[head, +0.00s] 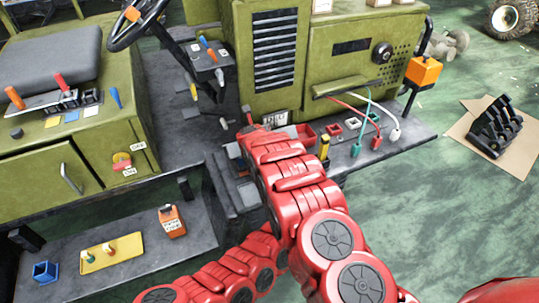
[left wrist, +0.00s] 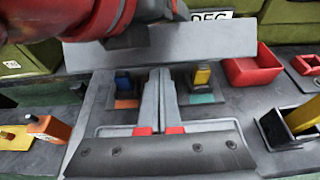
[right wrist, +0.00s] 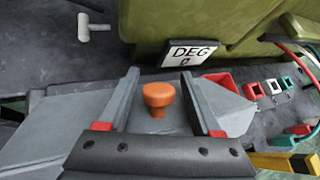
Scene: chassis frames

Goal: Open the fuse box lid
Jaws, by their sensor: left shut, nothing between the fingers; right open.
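In the left wrist view the fuse box lid, a plain grey plate (left wrist: 215,42), stands tilted above a blue fuse (left wrist: 123,82) and a yellow fuse (left wrist: 202,76). My left gripper (left wrist: 158,75) is shut and empty between these fuses, its tips at the lid's lower edge; contact is unclear. In the right wrist view an orange knob (right wrist: 158,96) rises from the grey lid (right wrist: 60,122). My right gripper (right wrist: 133,85) is open, with its fingers on either side of the knob. Red arm links hide most of the fuse box in the head view.
A red bin (left wrist: 252,68) stands right of the fuses. A DEG sign (right wrist: 190,52) is on the green housing behind. Cables (head: 370,115) hang at the right.

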